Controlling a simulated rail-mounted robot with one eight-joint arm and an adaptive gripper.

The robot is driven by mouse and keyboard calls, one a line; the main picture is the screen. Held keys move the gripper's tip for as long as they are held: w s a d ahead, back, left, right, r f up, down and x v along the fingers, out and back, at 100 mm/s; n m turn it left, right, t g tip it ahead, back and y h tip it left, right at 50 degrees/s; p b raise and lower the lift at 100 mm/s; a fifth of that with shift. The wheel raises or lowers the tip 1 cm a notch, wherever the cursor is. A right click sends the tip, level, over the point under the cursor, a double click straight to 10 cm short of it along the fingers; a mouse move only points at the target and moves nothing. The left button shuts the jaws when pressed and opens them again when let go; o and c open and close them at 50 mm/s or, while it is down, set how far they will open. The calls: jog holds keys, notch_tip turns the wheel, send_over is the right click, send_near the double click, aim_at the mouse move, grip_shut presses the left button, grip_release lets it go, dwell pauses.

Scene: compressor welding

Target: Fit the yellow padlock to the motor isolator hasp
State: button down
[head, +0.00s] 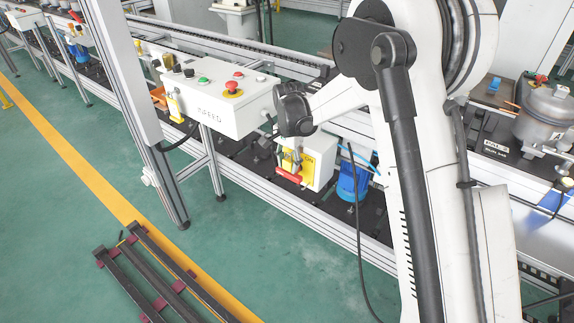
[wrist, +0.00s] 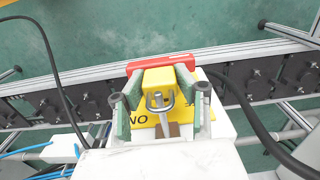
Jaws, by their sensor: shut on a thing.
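The yellow padlock (wrist: 158,78) is in the wrist view, with its metal shackle (wrist: 160,103) toward the bottom of the picture. My gripper (wrist: 158,84) is shut on the padlock body, one green-padded finger on each side. The motor isolator is a pale box (head: 322,158) with a yellow front plate (wrist: 143,116) and a red handle (head: 288,175). The handle also shows beyond the padlock in the wrist view (wrist: 160,63). A small brown part lies below the shackle; I cannot tell whether the shackle passes through a hasp. In the head view the arm hides most of the gripper.
A white control box (head: 215,98) with a red stop button (head: 233,87) stands left of the isolator. A blue motor (head: 352,182) is at its right. A dark cable (wrist: 250,118) curves past the isolator. The aluminium rail (wrist: 245,52) runs along the line's edge.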

jog(key=shift+w+d, duration=0.1)
jog(key=shift+w, duration=0.05)
dwell(0.3)
jog(key=c, duration=1.2)
grip_release()
jog(key=shift+r, duration=0.1)
notch_tip(320, 180, up, 12)
jog(key=shift+f, duration=0.1)
jog(key=s+d+r+n+t, duration=0.2)
jog(key=s+d+r, duration=0.4)
jog(key=s+r, duration=0.15)
jog(key=s+d+r+n+t, duration=0.1)
jog(key=s+d+r+n, duration=0.1)
jog(key=s+d+r, duration=0.55)
jog(key=s+d+f+n+t+p, duration=0.1)
jog(key=s+d+f+t, duration=0.1)
jog(key=s, duration=0.8)
jog(key=s+d+f+n+t+p, duration=0.1)
jog(key=s+d+f+n+t, duration=0.1)
jog(key=s, duration=0.8)
jog(key=shift+s+d+f+n, duration=0.15)
jog(key=shift+d+f+n, duration=0.15)
jog(key=shift+d, duration=0.25)
